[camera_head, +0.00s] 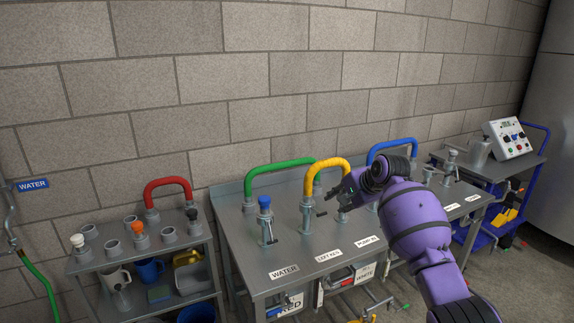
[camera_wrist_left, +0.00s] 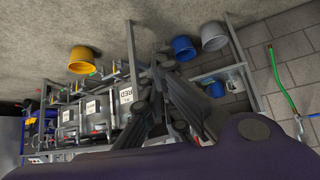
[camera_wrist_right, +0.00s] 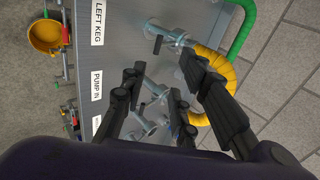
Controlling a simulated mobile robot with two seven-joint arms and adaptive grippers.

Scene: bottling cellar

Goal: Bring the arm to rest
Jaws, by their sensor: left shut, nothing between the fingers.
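My right arm, purple with black joints, reaches in from the lower right in the head view. Its gripper (camera_head: 335,197) is over the metal bench (camera_head: 250,245), near the yellow hose (camera_head: 318,172). In the right wrist view this gripper (camera_wrist_right: 162,72) has its fingers spread, with nothing between them. Valves on the bench lie beyond the fingers. My left arm is outside the head view. In the left wrist view its gripper (camera_wrist_left: 162,62) is shut and empty, with the floor, bench and shelf beyond it.
A green hose (camera_head: 275,165) and a blue hose (camera_head: 392,147) arch at the back of the bench. A shelf cart (camera_head: 110,262) with a red hose (camera_head: 166,183) stands left. A control box (camera_head: 510,138) sits on the right cart.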

